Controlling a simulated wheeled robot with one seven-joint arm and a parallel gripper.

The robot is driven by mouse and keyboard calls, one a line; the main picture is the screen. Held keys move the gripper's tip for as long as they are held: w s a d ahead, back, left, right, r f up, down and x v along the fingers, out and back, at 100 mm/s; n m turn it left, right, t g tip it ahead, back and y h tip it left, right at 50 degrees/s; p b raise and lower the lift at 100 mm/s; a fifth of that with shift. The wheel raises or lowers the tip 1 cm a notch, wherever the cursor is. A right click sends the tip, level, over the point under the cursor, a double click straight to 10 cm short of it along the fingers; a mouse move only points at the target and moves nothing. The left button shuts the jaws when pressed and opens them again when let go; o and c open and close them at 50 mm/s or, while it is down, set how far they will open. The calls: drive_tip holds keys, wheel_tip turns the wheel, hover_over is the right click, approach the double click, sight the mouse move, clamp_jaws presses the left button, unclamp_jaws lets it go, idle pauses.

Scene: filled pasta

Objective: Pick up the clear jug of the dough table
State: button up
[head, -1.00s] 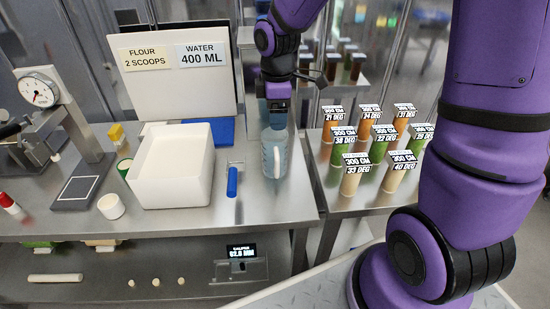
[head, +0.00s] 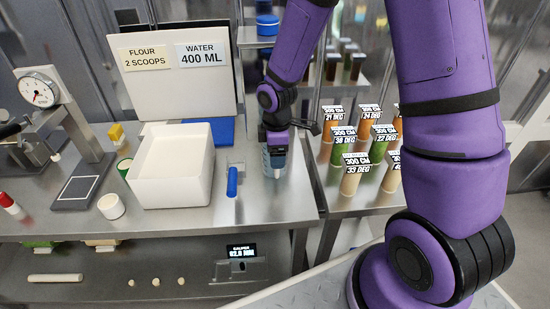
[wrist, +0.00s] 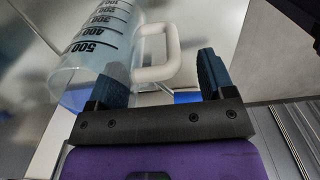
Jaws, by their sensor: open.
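The clear jug (head: 268,167) stands at the right part of the steel dough table (head: 285,200), partly hidden by my gripper (head: 278,152). In the wrist view the jug (wrist: 95,55) fills the upper left, with black volume marks including 500, 400 and 300. Its white handle (wrist: 160,73) reaches into the space between my open fingers (wrist: 162,75). The left finger overlaps the jug's body in the picture; I cannot tell if it touches. The right finger is apart from the handle. My gripper holds nothing.
A board with flour and water labels (head: 172,70) stands behind. Labelled pasta-coloured columns (head: 351,180) stand on the table to the right.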

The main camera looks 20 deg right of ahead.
drive_tip(key=shift+f, duration=0.45)
drive_tip(key=c, duration=1.2)
drive_tip(key=shift+r, duration=0.1)
